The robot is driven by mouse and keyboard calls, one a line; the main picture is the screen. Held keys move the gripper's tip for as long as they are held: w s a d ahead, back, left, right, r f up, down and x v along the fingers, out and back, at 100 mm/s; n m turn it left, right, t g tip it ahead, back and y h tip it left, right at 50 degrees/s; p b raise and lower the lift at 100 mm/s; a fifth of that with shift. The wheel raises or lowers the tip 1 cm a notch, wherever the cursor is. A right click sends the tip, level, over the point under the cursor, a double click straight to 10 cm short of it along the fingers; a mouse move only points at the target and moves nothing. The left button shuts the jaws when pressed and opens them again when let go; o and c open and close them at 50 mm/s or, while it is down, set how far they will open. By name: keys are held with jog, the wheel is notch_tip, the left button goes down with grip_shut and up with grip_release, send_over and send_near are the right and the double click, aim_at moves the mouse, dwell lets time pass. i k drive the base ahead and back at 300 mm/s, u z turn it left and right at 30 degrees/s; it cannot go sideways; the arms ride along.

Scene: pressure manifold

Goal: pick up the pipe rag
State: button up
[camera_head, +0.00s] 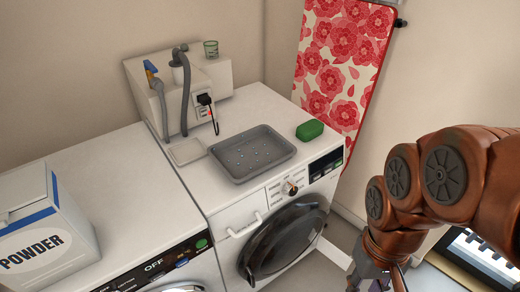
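I see nothing that I can surely name as the pipe rag. A small flat pale square (186,151) lies on the machine top below the grey hoses, left of the grey tray; I cannot tell whether it is a folded cloth or a shallow dish. My gripper (374,281) is low in the picture, in front of and to the right of the washer door, well apart from the pale square. The frame's bottom edge cuts it off, so its fingertips and opening are hidden.
A powder box (45,228) stands on the left machine. A flowered ironing board (343,62) leans at the wall.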

aim_at(308, 131)
jog(key=z, duration=1)
jog(key=i, duration=1.15)
jog(key=u, duration=2.85)
